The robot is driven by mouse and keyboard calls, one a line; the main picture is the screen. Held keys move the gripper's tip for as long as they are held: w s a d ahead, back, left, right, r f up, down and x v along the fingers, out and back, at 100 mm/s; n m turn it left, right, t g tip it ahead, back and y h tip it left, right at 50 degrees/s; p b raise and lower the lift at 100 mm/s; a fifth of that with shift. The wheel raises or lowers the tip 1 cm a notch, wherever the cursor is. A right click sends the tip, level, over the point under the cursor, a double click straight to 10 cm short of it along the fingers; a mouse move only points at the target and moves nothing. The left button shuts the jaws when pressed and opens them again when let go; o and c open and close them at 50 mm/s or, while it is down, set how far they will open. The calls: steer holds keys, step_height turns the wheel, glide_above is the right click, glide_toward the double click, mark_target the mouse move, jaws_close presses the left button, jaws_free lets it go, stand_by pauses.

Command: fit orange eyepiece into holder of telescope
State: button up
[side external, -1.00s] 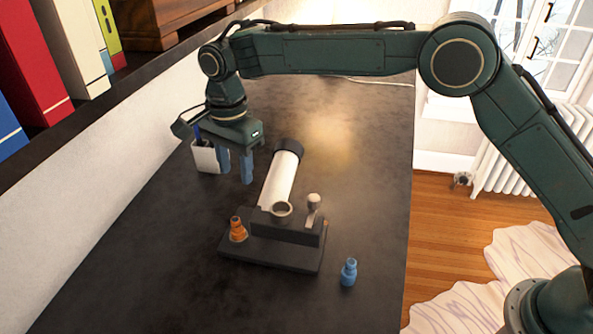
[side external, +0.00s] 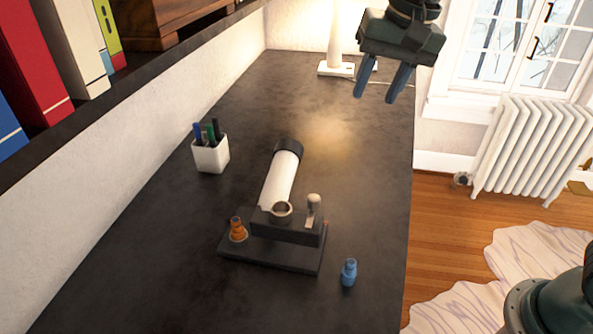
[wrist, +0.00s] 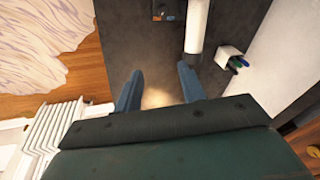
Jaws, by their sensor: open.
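The orange eyepiece (side external: 237,229) stands upright at the left end of the telescope's dark base (side external: 272,255). The telescope's white tube (side external: 280,180) with a black far end slopes away from the holder, an open ring (side external: 281,212) that looks empty. The tube also shows in the wrist view (wrist: 195,30), cut by the top edge. My gripper (side external: 375,97) is high at the upper right of the side view, open and empty, well away from the eyepiece. In the wrist view its two fingers (wrist: 160,72) are apart with only tabletop between them.
A blue eyepiece (side external: 348,272) stands on the table right of the base. A silver knob (side external: 314,204) rises beside the holder. A white pen cup (side external: 210,154) stands back left, and a lamp (side external: 335,68) at the far end. The tabletop (side external: 345,180) right of the tube is clear.

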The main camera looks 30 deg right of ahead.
steer(key=s+d+f+n+t, duration=0.1)
steer(key=s+d+n, duration=0.1)
steer(key=s, duration=0.5)
steer(key=s+d+f+n+t, duration=0.1)
steer(key=s+d+f+n, duration=0.1)
steer(key=s+d, duration=0.2)
steer(key=s+d+f+n, duration=0.1)
steer(key=s+d, duration=0.3)
steer(key=s, duration=0.6)
steer(key=shift+f+n+t+h, duration=0.4)
steer(key=shift+n, duration=0.3)
steer(key=shift+w, duration=0.1)
